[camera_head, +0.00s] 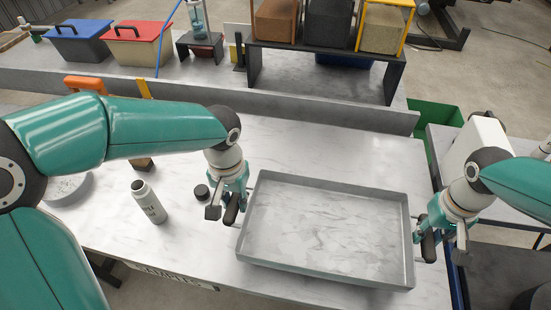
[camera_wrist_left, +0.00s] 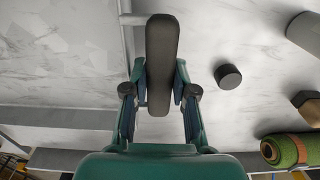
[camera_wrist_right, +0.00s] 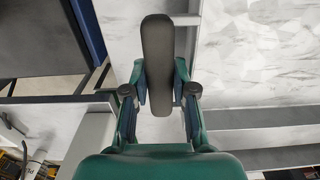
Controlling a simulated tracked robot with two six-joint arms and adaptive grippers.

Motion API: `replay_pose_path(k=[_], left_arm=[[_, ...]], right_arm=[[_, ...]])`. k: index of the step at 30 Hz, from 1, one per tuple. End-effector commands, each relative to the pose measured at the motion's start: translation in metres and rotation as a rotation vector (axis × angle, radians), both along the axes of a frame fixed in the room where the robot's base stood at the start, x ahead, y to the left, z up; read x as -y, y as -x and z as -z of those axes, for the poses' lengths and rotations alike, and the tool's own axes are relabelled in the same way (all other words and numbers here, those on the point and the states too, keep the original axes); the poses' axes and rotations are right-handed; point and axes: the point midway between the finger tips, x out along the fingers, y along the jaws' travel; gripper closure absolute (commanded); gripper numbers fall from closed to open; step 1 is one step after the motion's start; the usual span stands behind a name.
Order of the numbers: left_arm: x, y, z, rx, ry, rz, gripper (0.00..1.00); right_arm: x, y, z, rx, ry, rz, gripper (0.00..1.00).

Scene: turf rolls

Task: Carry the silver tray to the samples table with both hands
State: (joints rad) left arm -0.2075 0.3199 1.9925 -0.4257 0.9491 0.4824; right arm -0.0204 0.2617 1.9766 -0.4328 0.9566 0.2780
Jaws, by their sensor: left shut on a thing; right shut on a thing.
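The silver tray (camera_head: 325,278) is a shallow, empty rectangular pan over the right part of the white marbled samples table (camera_head: 105,225). Whether it rests on the top or hangs just above it, I cannot tell. My left gripper (camera_head: 233,207) is shut on the dark handle at the tray's left end; that handle (camera_wrist_left: 161,60) fills the middle of the left wrist view. My right gripper (camera_head: 430,238) is shut on the handle at the right end, near the table's right edge; that handle (camera_wrist_right: 157,60) shows in the right wrist view.
A grey bottle (camera_head: 148,203) and a small black cap (camera_head: 201,192) stand left of the tray. Behind is a raised ledge with a blue bin (camera_head: 78,42), a red-lidded bin (camera_head: 137,45) and a dark stand (camera_head: 325,52) bearing blocks. A green crate (camera_head: 434,117) stands beyond the right edge.

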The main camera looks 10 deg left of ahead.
Motion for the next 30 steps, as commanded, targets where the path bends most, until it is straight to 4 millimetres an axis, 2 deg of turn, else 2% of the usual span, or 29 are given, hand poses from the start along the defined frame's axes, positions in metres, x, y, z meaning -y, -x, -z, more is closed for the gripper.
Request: replay_pose_path(k=[6,12,30], left_arm=[[0.003,0.0,-0.001,0.001,0.0,-0.001,1.0],[0.006,-0.001,-0.01,0.001,0.001,0.002,1.0],[0.008,-0.001,0.001,0.001,0.001,0.004,1.0]], right_arm=[[0.003,-0.001,-0.001,0.001,0.0,-0.002,1.0],[0.006,0.0,-0.01,0.0,0.0,0.002,1.0],[0.008,0.001,0.001,0.001,0.0,0.005,1.0]])
